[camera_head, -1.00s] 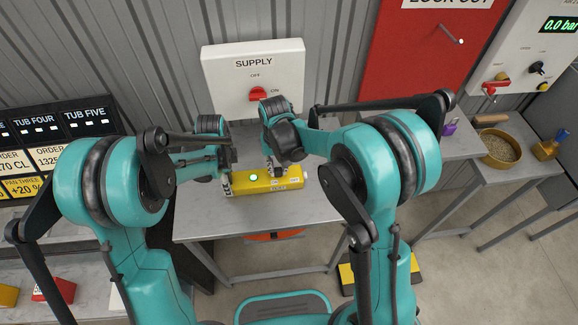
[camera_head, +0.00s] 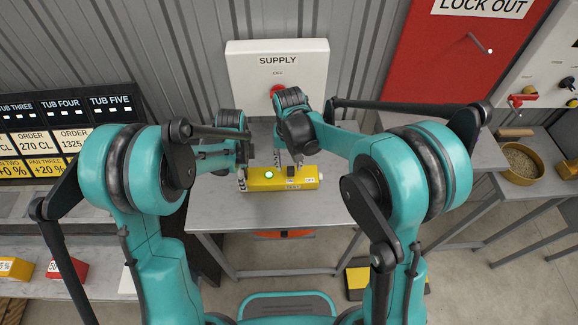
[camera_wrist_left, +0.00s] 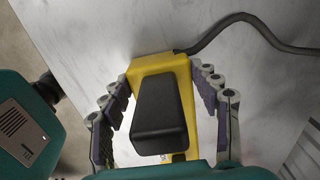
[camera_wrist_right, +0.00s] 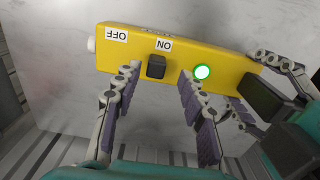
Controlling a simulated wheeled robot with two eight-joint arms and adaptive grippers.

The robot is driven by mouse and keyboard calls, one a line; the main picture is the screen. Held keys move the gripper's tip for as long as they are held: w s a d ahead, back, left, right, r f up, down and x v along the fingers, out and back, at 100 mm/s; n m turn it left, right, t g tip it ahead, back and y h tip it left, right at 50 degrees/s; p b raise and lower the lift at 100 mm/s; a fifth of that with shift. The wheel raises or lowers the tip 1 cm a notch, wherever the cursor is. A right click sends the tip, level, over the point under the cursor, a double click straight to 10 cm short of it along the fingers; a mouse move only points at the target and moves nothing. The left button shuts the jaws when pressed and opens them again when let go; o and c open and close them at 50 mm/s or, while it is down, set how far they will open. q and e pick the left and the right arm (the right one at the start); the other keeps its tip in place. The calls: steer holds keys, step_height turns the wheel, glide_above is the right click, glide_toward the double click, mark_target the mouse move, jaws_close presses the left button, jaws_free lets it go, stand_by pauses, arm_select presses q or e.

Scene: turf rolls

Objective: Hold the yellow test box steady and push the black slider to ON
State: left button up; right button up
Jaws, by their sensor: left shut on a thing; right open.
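The yellow test box (camera_head: 309,182) lies on the grey table, and its lamp (camera_wrist_right: 202,71) glows green. The black slider (camera_wrist_right: 156,66) stands beside the ON label (camera_wrist_right: 164,44), away from the OFF label (camera_wrist_right: 116,34) in the right wrist view. My left gripper (camera_head: 243,168) is shut on the end of the box, around its black block (camera_wrist_left: 160,110). My right gripper (camera_head: 289,161) is open above the box. In the right wrist view its fingertips (camera_wrist_right: 160,74) lie either side of the slider; I cannot tell whether they touch it.
A white SUPPLY panel (camera_head: 305,75) with a red knob is on the wall behind the table (camera_head: 215,210). A grey cable (camera_wrist_left: 240,20) runs from the box. The table front is clear. A pan of grain (camera_head: 520,165) stands on the right table.

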mark_target(289, 169)
step_height(289, 169, up, 10)
steer(key=shift+f, duration=0.2)
arm_select(q)
steer(key=o, duration=1.7)
steer(key=shift+a, duration=0.1)
